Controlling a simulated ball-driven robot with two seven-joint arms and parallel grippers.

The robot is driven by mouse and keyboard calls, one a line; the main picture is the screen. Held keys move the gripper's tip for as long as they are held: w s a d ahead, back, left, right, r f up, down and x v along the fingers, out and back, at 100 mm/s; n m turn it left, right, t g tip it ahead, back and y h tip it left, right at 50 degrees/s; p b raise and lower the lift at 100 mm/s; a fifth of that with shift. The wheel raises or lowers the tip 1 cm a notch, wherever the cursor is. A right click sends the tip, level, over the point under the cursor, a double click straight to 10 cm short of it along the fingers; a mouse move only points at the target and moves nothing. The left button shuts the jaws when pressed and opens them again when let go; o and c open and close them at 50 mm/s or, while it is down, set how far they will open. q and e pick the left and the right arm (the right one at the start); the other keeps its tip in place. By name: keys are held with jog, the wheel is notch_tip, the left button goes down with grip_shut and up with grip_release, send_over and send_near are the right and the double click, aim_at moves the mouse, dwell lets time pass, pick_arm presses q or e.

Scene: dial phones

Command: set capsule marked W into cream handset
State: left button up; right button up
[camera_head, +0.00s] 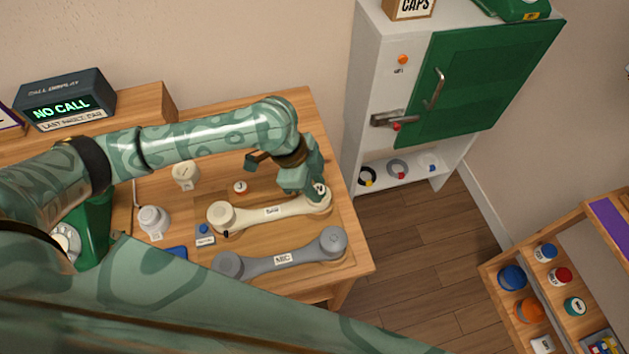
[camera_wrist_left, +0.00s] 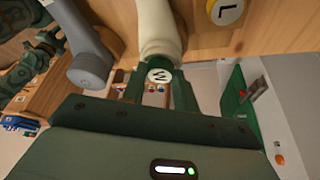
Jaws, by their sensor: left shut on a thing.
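The cream handset (camera_head: 265,212) lies on the wooden desk, with one round end at the left and the other under my left gripper (camera_head: 316,189). That gripper is shut on the white capsule marked W (camera_wrist_left: 158,76), which shows between its two fingers in the left wrist view. The capsule is at the right end of the cream handset, whose cream body (camera_wrist_left: 160,28) shows just beyond it in the wrist view. I cannot tell whether the capsule is seated in the handset end or only over it. My right gripper is not in view.
A grey handset (camera_head: 295,254) lies close in front of the cream one. A small capsule with a red mark (camera_head: 240,187) and a white knob-like part (camera_head: 153,220) are on the desk. A cabinet with a green door (camera_head: 475,82) stands right of the desk.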

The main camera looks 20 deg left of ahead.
pick_arm(q)
jog(key=o, duration=1)
jog(key=shift+c, duration=0.2)
jog(key=p+v, duration=0.5)
jog(key=v, duration=1.1)
jog(key=shift+r, duration=0.1)
